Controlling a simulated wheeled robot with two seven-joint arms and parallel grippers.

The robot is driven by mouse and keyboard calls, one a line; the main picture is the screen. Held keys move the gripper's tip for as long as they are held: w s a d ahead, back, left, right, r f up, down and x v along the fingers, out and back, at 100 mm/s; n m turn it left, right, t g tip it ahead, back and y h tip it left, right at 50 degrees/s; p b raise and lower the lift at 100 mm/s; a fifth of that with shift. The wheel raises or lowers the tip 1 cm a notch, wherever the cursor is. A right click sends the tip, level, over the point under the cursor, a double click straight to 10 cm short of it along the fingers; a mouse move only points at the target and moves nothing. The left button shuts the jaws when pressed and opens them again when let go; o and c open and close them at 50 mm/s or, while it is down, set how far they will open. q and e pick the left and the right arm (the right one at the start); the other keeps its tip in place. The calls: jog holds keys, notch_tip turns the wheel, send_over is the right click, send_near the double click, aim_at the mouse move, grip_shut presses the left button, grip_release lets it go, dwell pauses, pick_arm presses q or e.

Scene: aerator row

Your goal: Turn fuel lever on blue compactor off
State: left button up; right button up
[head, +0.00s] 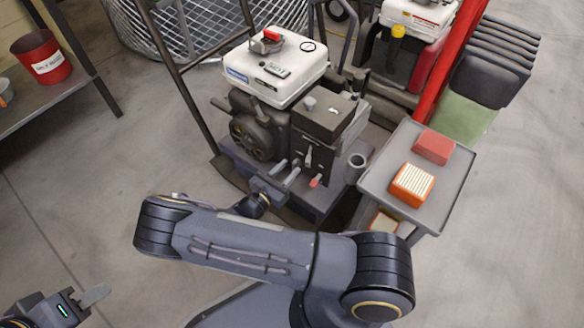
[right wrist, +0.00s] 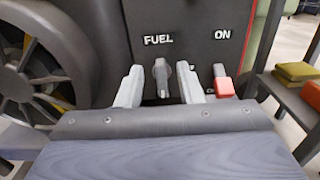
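The compactor (head: 308,120) has a white tank on top and a bluish-grey base. In the right wrist view its dark panel (right wrist: 195,20) reads FUEL and ON. A grey lever (right wrist: 161,75) stands upright below FUEL. My right gripper (right wrist: 160,88) has one finger on each side of this lever, with visible gaps, so it is open around it. A red-tipped lever (right wrist: 224,88) is just right of the right finger, below ON. In the head view my right gripper (head: 288,168) is at the panel. My left gripper (head: 95,296) is far off at lower left, apart from everything; its opening is unclear.
A grey cart (head: 440,205) with red and orange boxes stands right of the compactor. A second, red machine (head: 430,60) is behind. A shelf (head: 45,95) with a red bucket (head: 42,57) is at left. The floor at lower left is clear.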

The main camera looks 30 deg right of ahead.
aim_at(296, 165)
jog(key=shift+x, duration=1.3)
grip_shut()
